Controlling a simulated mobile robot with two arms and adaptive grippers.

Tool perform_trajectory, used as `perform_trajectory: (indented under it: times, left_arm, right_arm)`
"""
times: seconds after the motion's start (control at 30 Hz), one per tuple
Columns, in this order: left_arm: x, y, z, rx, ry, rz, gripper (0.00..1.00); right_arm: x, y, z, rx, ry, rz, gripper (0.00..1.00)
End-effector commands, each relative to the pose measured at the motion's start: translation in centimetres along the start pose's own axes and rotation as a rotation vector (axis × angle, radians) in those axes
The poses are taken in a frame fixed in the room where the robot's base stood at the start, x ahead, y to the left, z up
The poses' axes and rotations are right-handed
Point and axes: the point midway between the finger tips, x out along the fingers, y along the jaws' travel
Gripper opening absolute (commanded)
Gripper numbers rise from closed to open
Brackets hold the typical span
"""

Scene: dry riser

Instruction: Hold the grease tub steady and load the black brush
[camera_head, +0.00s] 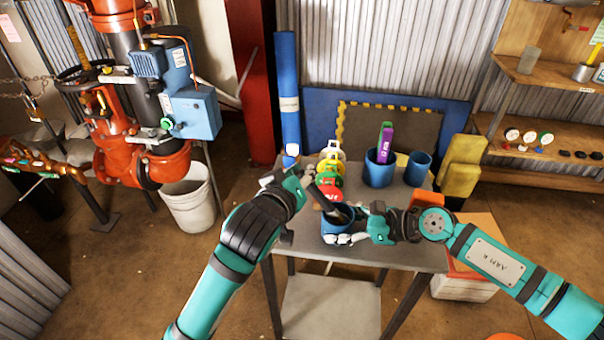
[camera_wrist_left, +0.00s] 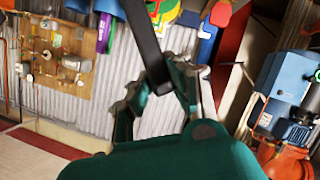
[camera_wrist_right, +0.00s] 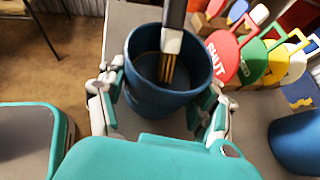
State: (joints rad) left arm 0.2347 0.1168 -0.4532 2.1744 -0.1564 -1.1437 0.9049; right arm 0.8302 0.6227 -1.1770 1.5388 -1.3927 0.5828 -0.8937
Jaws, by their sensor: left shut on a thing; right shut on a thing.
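The blue grease tub (camera_head: 335,227) stands at the front of the grey table (camera_head: 400,256). My right gripper (camera_head: 352,228) is shut on it, with a finger on each side of the tub in the right wrist view (camera_wrist_right: 150,104). My left gripper (camera_head: 306,183) is shut on the black brush (camera_head: 323,200), which is held above the tub. In the left wrist view the dark brush handle (camera_wrist_left: 144,38) runs between the fingers. In the right wrist view the brush's tan bristles (camera_wrist_right: 167,68) point down inside the tub's mouth. Whether they touch grease cannot be told.
Red, green, yellow and white round tags (camera_head: 329,180) stand just behind the tub. A blue cup (camera_head: 378,172) holding a purple and green item and another blue cup (camera_head: 418,169) stand farther back. A tall blue roll (camera_head: 287,90) rises behind the table's left side.

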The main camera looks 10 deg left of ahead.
Motion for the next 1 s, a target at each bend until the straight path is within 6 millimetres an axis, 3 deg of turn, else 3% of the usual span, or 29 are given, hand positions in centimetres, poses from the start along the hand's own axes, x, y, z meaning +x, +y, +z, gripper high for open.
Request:
perform_trajectory:
  times: [0.7, 1.0]
  left_arm:
    - [-1.9, 3.1, -4.8, -0.003, 0.006, 0.004, 0.0]
    - [-2.2, 3.5, -5.5, -0.001, 0.003, 0.003, 0.0]
  right_arm:
    - [0.0, 0.1, -0.1, 0.001, 0.001, 0.002, 0.49]
    - [0.0, 0.1, -0.1, 0.001, 0.001, 0.001, 0.49]
